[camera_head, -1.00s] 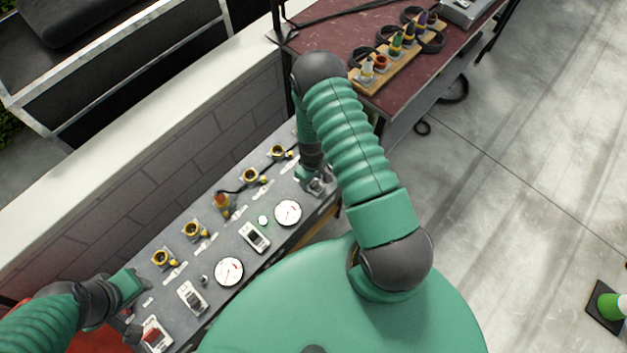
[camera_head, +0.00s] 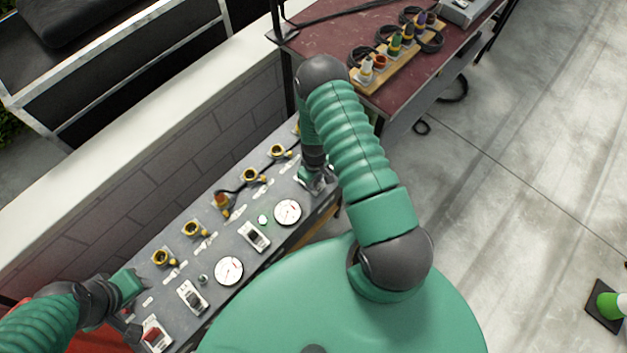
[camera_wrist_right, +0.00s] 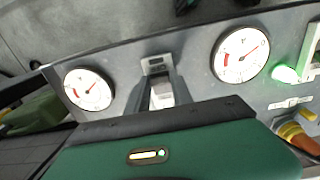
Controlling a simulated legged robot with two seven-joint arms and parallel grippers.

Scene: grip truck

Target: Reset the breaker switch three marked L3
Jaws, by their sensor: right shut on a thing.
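A breaker switch (camera_wrist_right: 160,92) with a pale lever stands between two gauges in the right wrist view. My right gripper (camera_wrist_right: 162,90) is shut on this switch, with a finger on each side of the lever. In the head view my right gripper (camera_head: 316,182) is at the far right end of the grey panel (camera_head: 215,262), and my arm partly hides the switch there. Other breaker switches stand along the panel: one in the middle (camera_head: 254,237), one further left (camera_head: 192,298) and a red one (camera_head: 154,335). Markings are too small to read. My left gripper (camera_head: 136,284) is over the panel's left end; its jaws are unclear.
Gauges (camera_head: 288,212), yellow sockets (camera_head: 192,229) and a lit green lamp (camera_wrist_right: 285,74) surround the switches. A low brick wall (camera_head: 180,165) runs behind the panel. A red-brown table (camera_head: 330,30) with coloured connectors stands beyond. Open concrete floor lies to the right.

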